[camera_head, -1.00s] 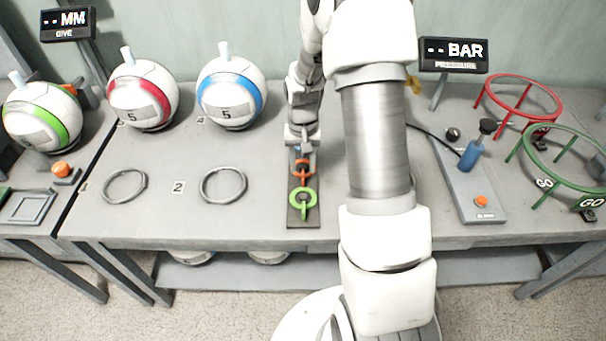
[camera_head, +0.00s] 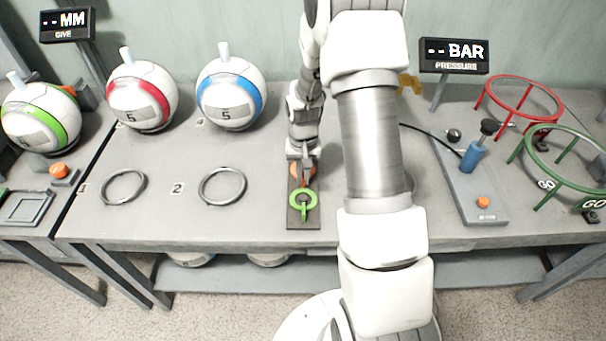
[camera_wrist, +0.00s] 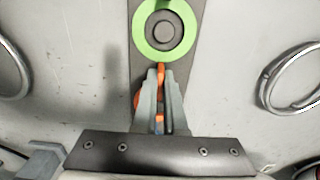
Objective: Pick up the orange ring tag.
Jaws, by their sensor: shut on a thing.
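The orange ring tag (camera_head: 296,170) is on the dark narrow board (camera_head: 308,222), just behind the green ring tag (camera_head: 303,200) in the head view. My gripper (camera_head: 302,165) is down over it. In the wrist view the fingers (camera_wrist: 160,72) are close together, with orange parts of the tag (camera_wrist: 160,68) between them and at their left side. The fingers hide most of the orange tag. The green ring tag (camera_wrist: 140,32) lies flat around a dark round peg, just ahead of the fingertips.
Two grey rings (camera_head: 222,186) (camera_head: 123,187) lie left of the board. White balls with blue (camera_head: 230,95) and red (camera_head: 143,100) bands stand behind them. A blue pump (camera_head: 472,157) and red (camera_head: 520,95) and green (camera_head: 572,150) ring stands are at the right.

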